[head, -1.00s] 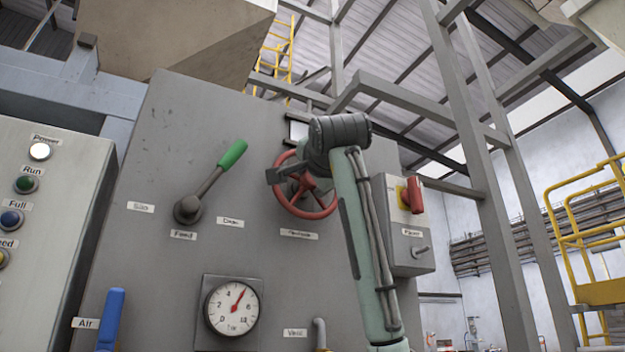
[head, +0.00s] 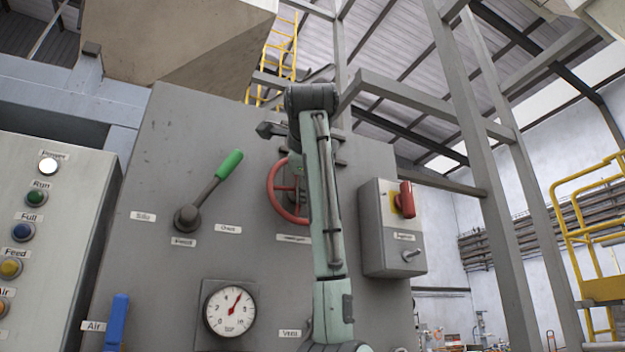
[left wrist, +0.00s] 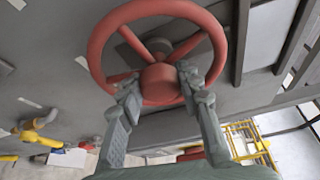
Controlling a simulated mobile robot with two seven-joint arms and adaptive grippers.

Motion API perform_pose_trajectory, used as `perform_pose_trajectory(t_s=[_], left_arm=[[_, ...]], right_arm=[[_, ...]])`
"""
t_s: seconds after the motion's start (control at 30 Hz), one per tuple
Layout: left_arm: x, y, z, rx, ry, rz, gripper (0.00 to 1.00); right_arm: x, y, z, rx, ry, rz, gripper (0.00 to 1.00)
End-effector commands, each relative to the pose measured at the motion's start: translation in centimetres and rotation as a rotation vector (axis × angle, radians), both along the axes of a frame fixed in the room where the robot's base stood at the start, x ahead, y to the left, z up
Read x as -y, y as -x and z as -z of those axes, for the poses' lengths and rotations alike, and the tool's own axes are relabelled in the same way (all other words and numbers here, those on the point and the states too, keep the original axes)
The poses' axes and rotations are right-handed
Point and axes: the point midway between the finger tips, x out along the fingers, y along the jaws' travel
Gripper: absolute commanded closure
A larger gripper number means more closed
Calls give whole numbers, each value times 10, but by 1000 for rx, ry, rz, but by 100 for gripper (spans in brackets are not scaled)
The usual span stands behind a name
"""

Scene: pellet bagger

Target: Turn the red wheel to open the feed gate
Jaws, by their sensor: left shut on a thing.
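The red wheel (head: 272,193) is mounted on the grey panel, right of the green-handled lever, with a small label under it that I cannot read. My arm covers its right part in the head view. In the left wrist view the red wheel (left wrist: 160,86) shows its rim, spokes and hub. My left gripper (left wrist: 159,78) is shut on the wheel, with one finger on each side of the hub, inside the lower rim. In the head view the fingers are mostly hidden behind my arm. My right gripper is in neither view. No feed gate can be made out.
Left of the wheel is a lever with a green handle (head: 230,165); below it is a pressure gauge (head: 230,310). A grey switch box (head: 378,235) with a red handle stands close right of my arm. A button cabinet (head: 75,235) and blue handle (head: 117,322) are at left.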

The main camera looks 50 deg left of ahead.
Motion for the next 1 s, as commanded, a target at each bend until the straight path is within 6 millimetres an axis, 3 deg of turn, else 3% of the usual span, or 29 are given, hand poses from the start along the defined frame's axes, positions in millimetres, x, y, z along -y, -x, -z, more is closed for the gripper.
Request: perform_pose_trajectory(t_s=[0.33,0.83,0.87,1.0], left_arm=[[-5,0,0,-121,-36,0,100],[-6,-1,1,-137,-39,1,100],[-6,-1,1,-137,-39,1,64],[-6,-1,1,-137,-39,1,47]], right_arm=[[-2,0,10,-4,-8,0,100],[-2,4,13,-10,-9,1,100],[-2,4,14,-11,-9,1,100],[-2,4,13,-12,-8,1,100]])
